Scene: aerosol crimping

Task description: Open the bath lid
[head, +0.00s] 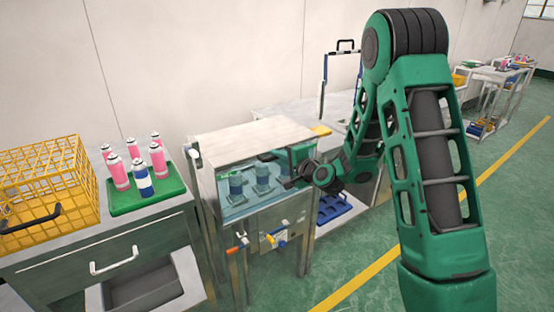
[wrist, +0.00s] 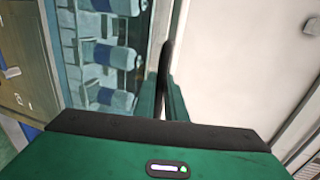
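The bath (head: 262,218) is a metal box on legs with a clear front, with bluish water and several dark cylindrical holders inside. Its pale lid (head: 245,141) lies flat and closed on top; it fills the right of the wrist view (wrist: 235,65). My gripper (head: 294,168) is at the bath's upper front edge, towards its right side. In the wrist view, its two green fingers (wrist: 164,98) close around a thin black bar, the lid handle (wrist: 166,62), with almost no gap. The handle is mostly hidden in the head view.
A cabinet left of the bath carries a yellow wire basket (head: 40,190) and a green tray (head: 125,206) with several pink cans and a blue one. Coloured valves (head: 275,238) sit on the bath's front. A blue rack (head: 335,208) is right of it. Green floor is open at right.

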